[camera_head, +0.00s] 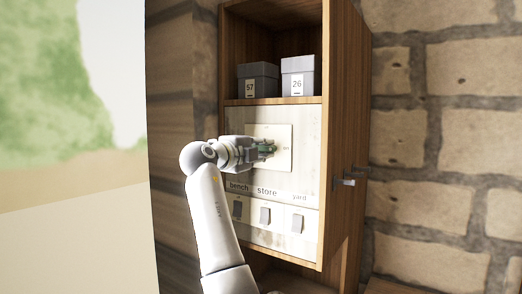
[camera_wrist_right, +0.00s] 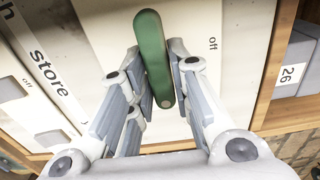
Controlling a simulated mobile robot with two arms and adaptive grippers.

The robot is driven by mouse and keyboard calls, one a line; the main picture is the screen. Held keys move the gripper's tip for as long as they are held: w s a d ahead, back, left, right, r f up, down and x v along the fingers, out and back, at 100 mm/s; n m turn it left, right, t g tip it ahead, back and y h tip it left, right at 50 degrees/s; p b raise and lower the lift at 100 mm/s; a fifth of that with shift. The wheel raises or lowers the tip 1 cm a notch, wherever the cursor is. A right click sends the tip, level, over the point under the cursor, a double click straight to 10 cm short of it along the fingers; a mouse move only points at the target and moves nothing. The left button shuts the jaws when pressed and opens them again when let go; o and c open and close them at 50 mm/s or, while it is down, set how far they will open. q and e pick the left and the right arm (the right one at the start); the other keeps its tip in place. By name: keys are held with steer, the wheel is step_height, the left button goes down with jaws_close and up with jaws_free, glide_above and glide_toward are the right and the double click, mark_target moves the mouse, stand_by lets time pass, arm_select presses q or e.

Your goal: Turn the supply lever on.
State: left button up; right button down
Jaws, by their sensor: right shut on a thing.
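The supply lever (camera_wrist_right: 153,50) is a green rounded bar on a pale plate (camera_head: 283,134) on the cabinet's front panel. In the right wrist view it lies nearly upright in the picture, with the word "off" printed on the plate to its right. My right gripper (camera_wrist_right: 156,78) is shut on the lever, one finger on each side. In the head view my right gripper (camera_head: 266,150) is in front of the plate and hides most of the lever; only a bit of green shows. My left gripper is not in view.
Below the plate are three small switches labelled bench (camera_head: 237,208), store (camera_head: 265,215) and yard (camera_head: 297,223). Grey boxes marked 57 (camera_head: 258,80) and 26 (camera_head: 298,76) stand on the shelf above. A metal handle (camera_head: 344,182) sticks out at the cabinet's right side.

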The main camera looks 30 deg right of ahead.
steer(key=c, duration=1.4)
jaws_free()
steer(key=shift+o, duration=0.2)
steer(key=v, duration=1.2)
